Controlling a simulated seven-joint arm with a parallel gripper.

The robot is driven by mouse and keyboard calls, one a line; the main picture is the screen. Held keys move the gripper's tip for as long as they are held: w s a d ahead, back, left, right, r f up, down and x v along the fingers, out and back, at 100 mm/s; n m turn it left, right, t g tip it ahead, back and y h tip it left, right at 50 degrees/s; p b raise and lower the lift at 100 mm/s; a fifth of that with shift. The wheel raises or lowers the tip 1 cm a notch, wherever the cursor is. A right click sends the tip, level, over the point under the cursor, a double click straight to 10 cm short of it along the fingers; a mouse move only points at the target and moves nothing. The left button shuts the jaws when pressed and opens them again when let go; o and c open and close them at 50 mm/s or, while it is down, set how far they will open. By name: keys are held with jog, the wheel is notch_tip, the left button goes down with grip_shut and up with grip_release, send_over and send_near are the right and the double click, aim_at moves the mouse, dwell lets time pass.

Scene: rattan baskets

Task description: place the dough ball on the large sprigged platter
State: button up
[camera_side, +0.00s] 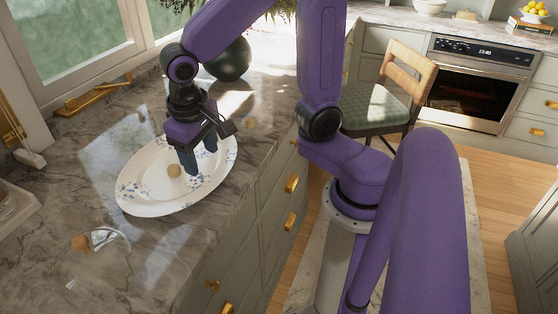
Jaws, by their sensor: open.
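The large sprigged platter (140,201) is a white oval with blue floral sprigs, lying on the marble counter. A small round tan ball, which looks like the dough ball (174,171), rests on the platter near its middle. My gripper (199,160) is over the platter, pointing down, just right of the ball. Its dark blue fingers are apart with nothing visible between them. The ball looks clear of the fingers. I cannot tell whether the fingertips touch the platter.
A brown round item (82,242) and a small clear or shiny object (104,237) lie at the counter's front left. Another small tan item (250,122) is right of the platter. A dark round vase (229,62) stands behind. The counter's right edge drops to drawers.

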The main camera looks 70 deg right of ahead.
jog(key=s+d+n+y, duration=0.2)
jog(key=s+d+n, duration=0.1)
jog(key=s+n, duration=1)
jog(key=shift+s+d+f+n+g, duration=0.3)
jog(key=shift+s+d+f+g, duration=0.15)
jog(key=shift+s, duration=0.7)
